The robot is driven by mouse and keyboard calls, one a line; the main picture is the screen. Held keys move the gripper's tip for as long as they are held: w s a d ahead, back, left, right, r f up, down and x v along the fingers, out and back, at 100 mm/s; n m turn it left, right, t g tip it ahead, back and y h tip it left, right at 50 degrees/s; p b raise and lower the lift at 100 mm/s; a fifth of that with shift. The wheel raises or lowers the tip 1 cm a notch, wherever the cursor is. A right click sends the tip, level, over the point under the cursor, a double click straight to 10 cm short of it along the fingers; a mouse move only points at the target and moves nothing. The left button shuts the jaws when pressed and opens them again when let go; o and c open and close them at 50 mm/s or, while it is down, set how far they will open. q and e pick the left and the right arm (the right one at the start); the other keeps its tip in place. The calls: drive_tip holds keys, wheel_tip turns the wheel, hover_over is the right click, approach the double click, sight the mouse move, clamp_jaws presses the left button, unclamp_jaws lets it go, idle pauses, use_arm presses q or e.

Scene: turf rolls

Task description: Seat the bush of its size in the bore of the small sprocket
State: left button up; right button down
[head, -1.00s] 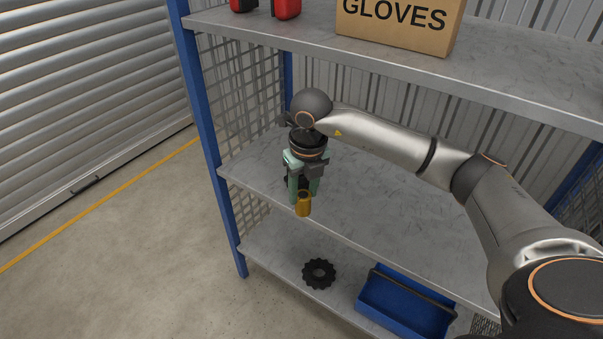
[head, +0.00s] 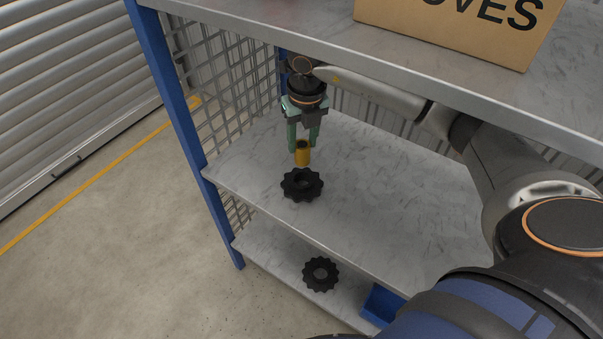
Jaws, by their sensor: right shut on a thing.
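My right gripper (head: 303,146) points down over the middle shelf, shut on a brass-coloured bush (head: 303,156) that hangs upright below its green fingers. A black toothed sprocket (head: 290,190) with an open bore lies flat on the middle shelf, just below the bush in the picture. The bush is outside the bore; its exact height above the sprocket is hard to tell. A second black sprocket (head: 311,283) lies on the lower shelf. Which sprocket is the small one I cannot tell for sure. My left gripper is not in view.
The middle shelf (head: 400,215) is bare to the right of the sprocket. The top shelf (head: 300,32) with a cardboard box (head: 440,25) overhangs my right arm. A blue post (head: 170,95) and wire mesh (head: 215,95) close the left side. A blue bin (head: 380,303) is on the lower shelf.

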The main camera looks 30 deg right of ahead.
sight(302, 160)
drive_tip(key=shift+f, duration=0.35)
wheel_tip(302, 160, down, 6)
drive_tip(key=shift+r, duration=0.15)
wheel_tip(302, 160, down, 3)
drive_tip(key=shift+f, duration=0.25)
drive_tip(key=shift+f+b, duration=0.1)
drive_tip(key=shift+b, duration=0.2)
drive_tip(key=shift+c, duration=2)
unclamp_jaws()
